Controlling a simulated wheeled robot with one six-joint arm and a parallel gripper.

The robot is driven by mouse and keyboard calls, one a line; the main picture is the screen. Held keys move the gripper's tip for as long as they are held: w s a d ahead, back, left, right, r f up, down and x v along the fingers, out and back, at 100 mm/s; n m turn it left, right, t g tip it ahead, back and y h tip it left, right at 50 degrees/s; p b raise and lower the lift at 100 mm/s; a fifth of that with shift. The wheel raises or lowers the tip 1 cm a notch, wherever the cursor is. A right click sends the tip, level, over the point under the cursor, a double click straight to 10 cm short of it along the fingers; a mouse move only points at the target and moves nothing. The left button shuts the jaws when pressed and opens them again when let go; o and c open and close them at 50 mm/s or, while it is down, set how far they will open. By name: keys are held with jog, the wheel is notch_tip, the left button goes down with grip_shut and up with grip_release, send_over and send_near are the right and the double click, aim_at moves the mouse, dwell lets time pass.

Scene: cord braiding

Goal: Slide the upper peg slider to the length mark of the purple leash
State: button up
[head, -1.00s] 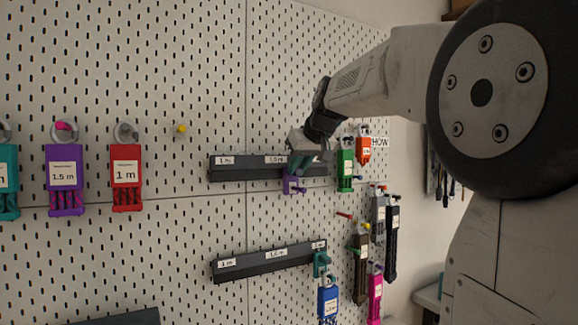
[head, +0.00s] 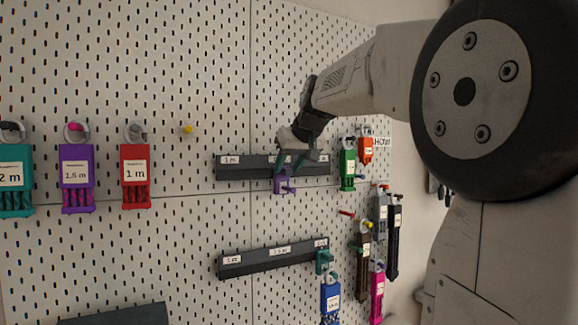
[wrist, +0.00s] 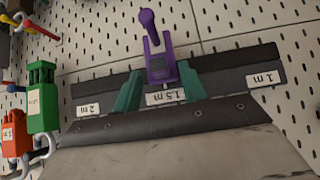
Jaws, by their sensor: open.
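The upper rail (head: 235,170) is a dark bar with 1 m at its left end in the head view. Its purple peg slider (head: 285,182) shows in the wrist view (wrist: 160,65) above the 1.5 m label (wrist: 166,97), close to the label's middle. My gripper (head: 290,164) is open, its teal fingers (wrist: 158,88) on either side of the slider; a small gap or light contact cannot be told apart. The purple leash (head: 77,178) hangs at the left and its tag reads 1.5 m. In the head view my gripper hides the rail's middle label.
A lower rail (head: 250,263) carries a teal slider (head: 323,261) at its right end. A green leash (head: 347,168) and an orange leash (head: 366,148) hang just right of the upper rail. A red leash (head: 135,176) and a teal leash (head: 15,178) flank the purple one.

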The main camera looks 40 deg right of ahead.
jog(key=v, duration=0.7)
jog(key=shift+s+r, duration=0.2)
jog(key=shift+s, duration=0.05)
jog(key=s+a+f+g, duration=0.2)
jog(key=s+a+f, duration=0.5)
jog(key=f, duration=0.4)
jog(key=s+a+f+n+g+y, duration=0.1)
jog(key=s+a+f+g, duration=0.2)
jog(key=s+a+f, duration=0.4)
jog(key=s+a+f+n+g, duration=0.1)
jog(key=s+a+f, duration=0.7)
jog(key=f, duration=0.8)
jog(key=s+g, duration=0.1)
jog(key=s, duration=0.2)
jog(key=shift+g+y, duration=0.3)
jog(key=shift+y, duration=0.1)
